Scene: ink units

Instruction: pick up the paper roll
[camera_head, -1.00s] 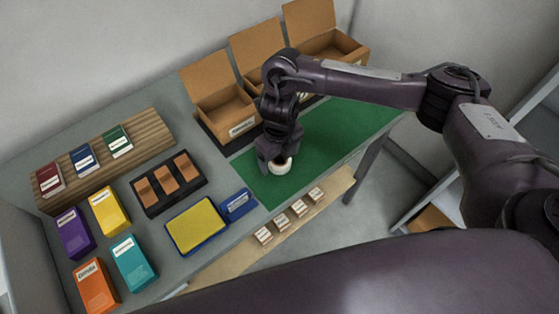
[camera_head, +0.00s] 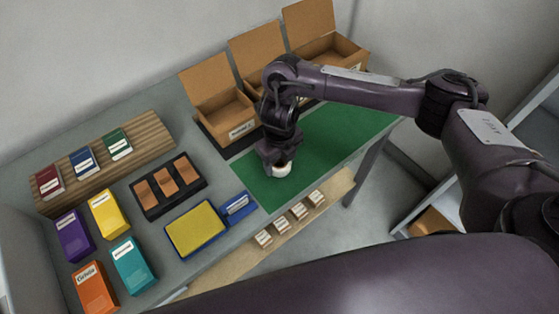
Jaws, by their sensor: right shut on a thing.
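The paper roll (camera_head: 283,170) is a small white roll at the left part of the green mat (camera_head: 338,140). My right gripper (camera_head: 279,165) points down over it and is shut on it. The gripper body hides the upper and rear part of the roll. I cannot tell whether the roll touches the mat or is just above it. My left gripper is not in view.
Open cardboard boxes (camera_head: 221,101) stand along the back. A yellow pad in a blue tray (camera_head: 196,228), a black tray with brown blocks (camera_head: 168,185) and several coloured boxes (camera_head: 133,264) lie left. Small labelled blocks (camera_head: 281,225) line the front ledge. The mat's right side is clear.

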